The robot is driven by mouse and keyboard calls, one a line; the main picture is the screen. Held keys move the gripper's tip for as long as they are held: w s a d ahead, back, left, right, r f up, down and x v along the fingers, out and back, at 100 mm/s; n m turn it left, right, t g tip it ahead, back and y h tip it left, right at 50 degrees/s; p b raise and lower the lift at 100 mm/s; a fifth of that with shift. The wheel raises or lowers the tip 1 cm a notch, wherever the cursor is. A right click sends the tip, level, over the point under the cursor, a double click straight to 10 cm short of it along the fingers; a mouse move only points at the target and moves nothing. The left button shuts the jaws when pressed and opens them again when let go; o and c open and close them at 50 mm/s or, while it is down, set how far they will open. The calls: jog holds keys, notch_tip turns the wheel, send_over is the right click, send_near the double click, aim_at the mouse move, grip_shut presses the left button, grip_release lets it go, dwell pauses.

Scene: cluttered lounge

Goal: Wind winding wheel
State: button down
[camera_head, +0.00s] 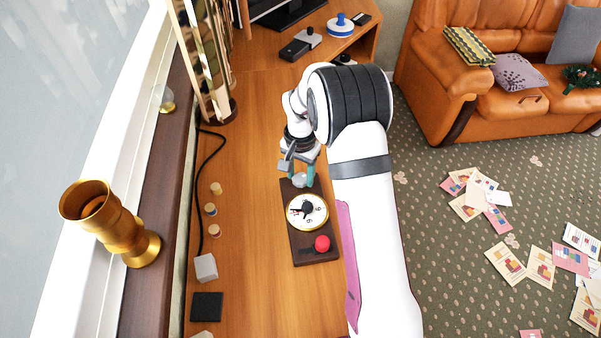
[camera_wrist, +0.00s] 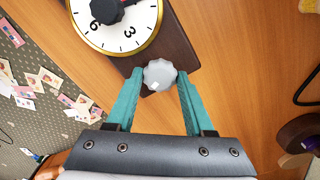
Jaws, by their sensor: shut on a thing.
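The winding wheel is a grey lobed knob (camera_wrist: 160,75) at the end of a dark wooden board (camera_wrist: 182,50). In the head view the knob (camera_head: 299,180) sits at the board's far end. My gripper (camera_wrist: 160,84) has teal fingers closed on the knob from both sides. The board (camera_head: 301,252) lies on the wooden cabinet top. It also carries a white clock dial (camera_head: 318,224) with a gold rim and a black centre knob (camera_head: 307,209), and a red ball-shaped knob (camera_head: 322,243) at the near end.
Small corks (camera_head: 214,231), a grey cube (camera_head: 205,267) and a black square (camera_head: 207,306) lie left of the board. A black cable (camera_head: 202,180) runs along the wall side. A gold vase (camera_head: 142,248) stands on the sill. The wood between board and corks is clear.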

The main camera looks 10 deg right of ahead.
aim_at(301, 177)
jog(key=shift+m, duration=1.1)
jog(key=c, duration=0.5)
grip_release()
jog(key=shift+c, duration=0.2)
jog(key=shift+r, duration=0.1)
notch_tip(301, 177, up, 16)
